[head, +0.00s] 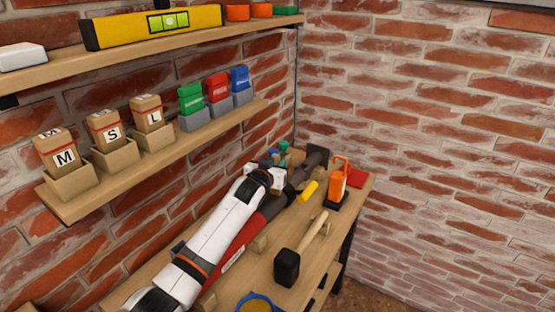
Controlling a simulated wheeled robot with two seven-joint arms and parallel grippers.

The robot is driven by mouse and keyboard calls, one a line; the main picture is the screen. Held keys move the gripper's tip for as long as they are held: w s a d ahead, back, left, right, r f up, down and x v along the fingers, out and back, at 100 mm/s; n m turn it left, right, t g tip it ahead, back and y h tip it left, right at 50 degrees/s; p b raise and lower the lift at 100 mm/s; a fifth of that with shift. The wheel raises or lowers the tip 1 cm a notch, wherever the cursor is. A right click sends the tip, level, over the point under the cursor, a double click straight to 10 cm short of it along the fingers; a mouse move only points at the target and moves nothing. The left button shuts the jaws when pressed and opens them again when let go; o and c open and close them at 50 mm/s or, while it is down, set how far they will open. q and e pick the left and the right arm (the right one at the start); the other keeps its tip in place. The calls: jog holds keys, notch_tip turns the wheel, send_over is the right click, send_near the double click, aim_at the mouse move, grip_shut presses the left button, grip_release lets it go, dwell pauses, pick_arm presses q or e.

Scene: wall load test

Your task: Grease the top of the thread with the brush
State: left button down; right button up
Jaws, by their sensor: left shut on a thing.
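My left arm comes in low from the left and reaches over the bench. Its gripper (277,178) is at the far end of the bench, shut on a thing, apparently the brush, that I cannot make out. A green piece (283,150) and a bit of blue show just beyond the fingers; I cannot tell whether they belong to it. A long red and dark grey body (232,252) lies partly under my arm. I cannot make out the thread. A blue-rimmed tub (240,304) with tan content is cut off at the bottom edge. My right gripper is not in view.
A black-headed mallet (287,267), a yellow piece (308,191) and an orange tool (338,181) are on the bench (322,248). A shelf (75,207) with lettered boxes and coloured packs runs along the left wall. A yellow level (120,31) lies on the shelf above.

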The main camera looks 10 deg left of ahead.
pick_arm(q)
jog(key=s+a+p, duration=0.3)
jog(key=s+p, duration=0.4)
jog(key=s, duration=0.2)
jog(key=shift+s+a+f+p, duration=0.15)
jog(key=shift+a+p, duration=0.1)
jog(key=shift+p, duration=0.05)
dwell(0.4)
notch_tip(320, 180, up, 6)
jog(key=p, duration=0.5)
jog(key=shift+p, duration=0.35)
jog(key=shift+r, duration=0.2)
